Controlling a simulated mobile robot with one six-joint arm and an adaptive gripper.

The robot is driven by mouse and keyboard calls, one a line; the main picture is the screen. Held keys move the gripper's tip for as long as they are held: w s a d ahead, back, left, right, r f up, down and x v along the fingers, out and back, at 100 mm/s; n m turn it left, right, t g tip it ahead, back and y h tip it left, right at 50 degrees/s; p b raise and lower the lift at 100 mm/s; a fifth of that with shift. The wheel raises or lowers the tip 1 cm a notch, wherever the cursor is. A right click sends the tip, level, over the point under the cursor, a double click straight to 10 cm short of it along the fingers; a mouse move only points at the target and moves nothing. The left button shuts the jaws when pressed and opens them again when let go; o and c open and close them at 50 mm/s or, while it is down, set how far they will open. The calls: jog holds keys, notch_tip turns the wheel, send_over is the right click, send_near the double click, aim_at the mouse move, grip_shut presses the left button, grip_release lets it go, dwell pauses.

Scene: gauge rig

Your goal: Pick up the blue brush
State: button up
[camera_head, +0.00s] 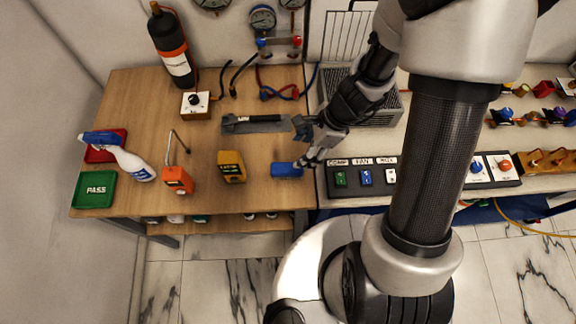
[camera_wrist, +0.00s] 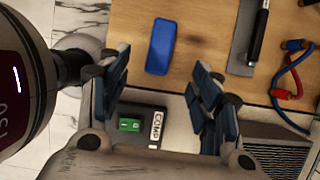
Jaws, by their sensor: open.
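The blue brush (camera_head: 287,169) shows as a small blue block lying flat near the front right edge of the wooden table. No bristles or handle can be made out on it. In the wrist view the blue brush (camera_wrist: 161,46) lies just beyond the fingertips, roughly centred between them and apart from both. My gripper (camera_head: 304,144) is above the right end of the wooden table, close to the brush. In the wrist view my gripper (camera_wrist: 160,72) has its two blue-padded fingers spread wide with nothing between them.
A switch panel (camera_head: 376,188) with coloured switches is right of the brush. A grey flat tool (camera_head: 256,125) lies behind it, near red and blue leads (camera_head: 280,93). A yellow meter (camera_head: 231,167) stands to the left. Bare wood surrounds the brush.

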aim_at(288, 168)
jog(key=b+x, duration=0.3)
jog(key=x, duration=0.5)
jog(key=shift+f, duration=0.1)
jog(key=shift+d+b+x, duration=0.2)
jog(key=shift+b+x, duration=1.4)
jog(key=shift+x, duration=0.95)
jog(key=shift+w+f+b, duration=0.1)
jog(key=shift+f+b, duration=0.2)
jog(key=shift+b, duration=0.05)
jog(key=shift+c, duration=0.5)
jog(key=c, duration=1.1)
